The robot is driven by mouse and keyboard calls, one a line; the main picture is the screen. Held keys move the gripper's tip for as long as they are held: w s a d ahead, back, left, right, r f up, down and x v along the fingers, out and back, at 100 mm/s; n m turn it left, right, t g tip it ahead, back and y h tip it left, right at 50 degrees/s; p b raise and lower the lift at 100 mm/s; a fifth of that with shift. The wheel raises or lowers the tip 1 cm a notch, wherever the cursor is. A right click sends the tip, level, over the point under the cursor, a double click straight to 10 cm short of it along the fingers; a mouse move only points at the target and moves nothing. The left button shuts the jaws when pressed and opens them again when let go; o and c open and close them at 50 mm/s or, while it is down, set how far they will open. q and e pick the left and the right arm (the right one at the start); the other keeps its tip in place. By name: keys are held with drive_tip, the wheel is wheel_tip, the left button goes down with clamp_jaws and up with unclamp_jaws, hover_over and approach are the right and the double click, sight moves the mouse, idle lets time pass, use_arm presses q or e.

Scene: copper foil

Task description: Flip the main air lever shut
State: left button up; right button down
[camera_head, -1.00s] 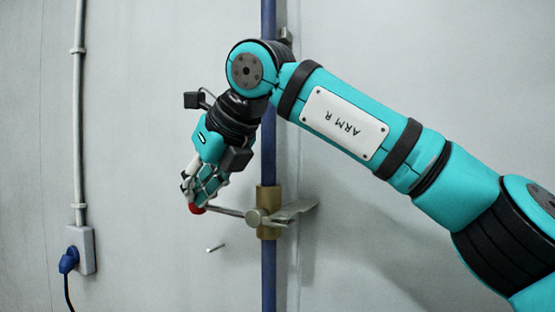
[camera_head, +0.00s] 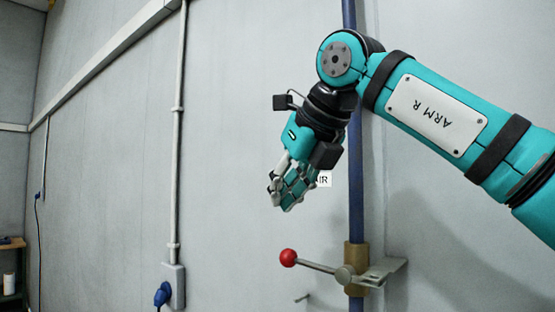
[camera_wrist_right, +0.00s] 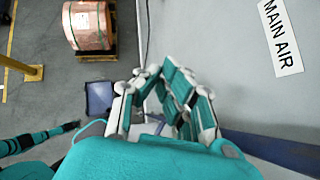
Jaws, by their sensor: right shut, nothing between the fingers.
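The main air lever (camera_head: 318,267) is a thin metal rod with a red ball (camera_head: 288,258) at its left end. It points left and slightly up from its pivot on the brass valve (camera_head: 356,256), roughly across the upright blue pipe (camera_head: 356,205). My right gripper (camera_head: 281,208) is shut and empty, pointing down above the red ball and clear of it. In the right wrist view its fingers (camera_wrist_right: 163,75) converge, and I cannot make out the lever there. A MAIN AIR sign (camera_wrist_right: 281,36) shows on the wall. My left gripper is out of view.
A grey bracket (camera_head: 388,271) sticks out right of the valve. A small metal pin (camera_head: 302,298) is below the lever. A socket with a blue plug (camera_head: 163,293) is at lower left. A copper coil (camera_wrist_right: 89,26) stands on a pallet.

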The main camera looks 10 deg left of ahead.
drive_tip(key=r, duration=0.1)
drive_tip(key=a+r+p, duration=0.1)
drive_tip(key=w+r, duration=0.1)
drive_tip(key=r, duration=0.1)
drive_tip(key=shift+a, duration=0.15)
idle(0.4)
drive_tip(key=shift+f, duration=0.1)
